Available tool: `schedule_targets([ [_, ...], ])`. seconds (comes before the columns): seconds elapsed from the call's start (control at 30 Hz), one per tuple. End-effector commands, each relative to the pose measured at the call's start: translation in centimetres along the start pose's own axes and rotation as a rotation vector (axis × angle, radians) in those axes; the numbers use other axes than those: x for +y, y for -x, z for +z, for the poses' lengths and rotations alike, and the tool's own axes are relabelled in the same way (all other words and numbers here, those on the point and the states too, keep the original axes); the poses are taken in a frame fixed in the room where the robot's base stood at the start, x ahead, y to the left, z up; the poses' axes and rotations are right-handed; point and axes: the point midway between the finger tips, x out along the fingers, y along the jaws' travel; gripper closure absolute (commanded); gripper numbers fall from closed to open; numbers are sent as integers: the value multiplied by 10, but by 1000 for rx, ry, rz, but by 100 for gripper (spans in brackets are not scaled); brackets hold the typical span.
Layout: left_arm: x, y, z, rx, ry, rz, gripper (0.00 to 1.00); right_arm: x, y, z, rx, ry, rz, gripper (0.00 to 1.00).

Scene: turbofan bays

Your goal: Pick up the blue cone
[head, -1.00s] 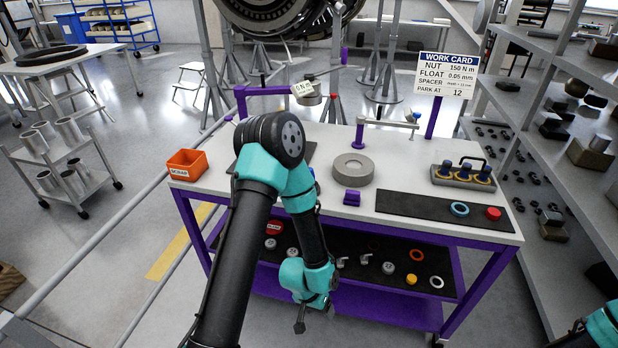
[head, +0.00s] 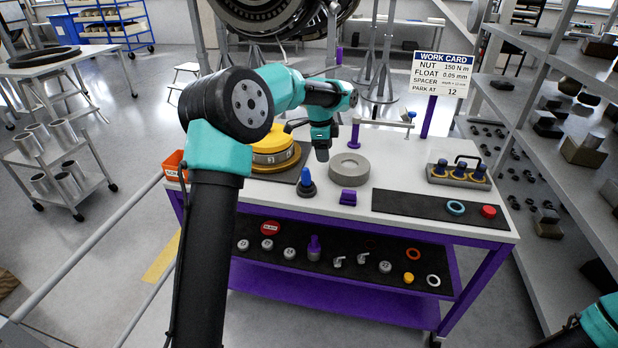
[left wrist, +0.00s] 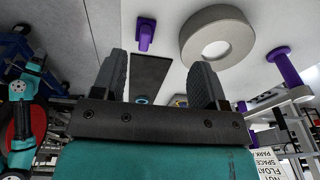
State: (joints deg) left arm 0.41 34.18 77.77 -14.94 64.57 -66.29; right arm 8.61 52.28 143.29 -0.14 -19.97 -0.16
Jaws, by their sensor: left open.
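The blue cone (head: 306,178) stands upright on a dark round base on the cart top, just right of the yellow drum. My left gripper (head: 322,153) is above the cart, slightly right of and behind the cone in the picture, and apart from it. In the left wrist view its two fingers (left wrist: 160,80) are spread with nothing between them. I cannot make out the cone in the left wrist view. Part of my right arm shows at the lower right of the head view; its gripper is out of view.
A yellow drum (head: 272,152) stands to the left. A grey ring (head: 349,169) and purple block (head: 348,197) are to the right, with a purple post (head: 355,133) behind. A black mat (head: 408,206) bears a teal ring and red piece. A lower shelf (head: 330,258) holds small parts.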

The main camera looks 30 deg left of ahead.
Motion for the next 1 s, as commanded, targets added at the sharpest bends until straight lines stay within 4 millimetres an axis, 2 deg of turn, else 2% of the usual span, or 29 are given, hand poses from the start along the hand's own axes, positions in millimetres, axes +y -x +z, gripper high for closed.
schedule_targets([
  [0.03,-7,17,19,-34,-45,3,33,0,0,0,0,0,0,57],
  [0.13,-13,42,46,-92,-127,26,33,0,0,0,0,0,0,57],
  [0.2,-14,52,58,-116,-162,38,33,0,0,0,0,0,0,57],
  [0.33,-14,58,64,-130,-184,48,33,0,0,0,0,0,0,57],
  [0.67,-14,53,64,-129,-183,49,33,0,0,0,0,0,0,57],
  [0.77,-14,43,65,-129,-182,50,33,0,0,0,0,0,0,57],
  [1.0,-12,5,70,-129,-182,51,33,0,0,0,0,0,0,57],
])
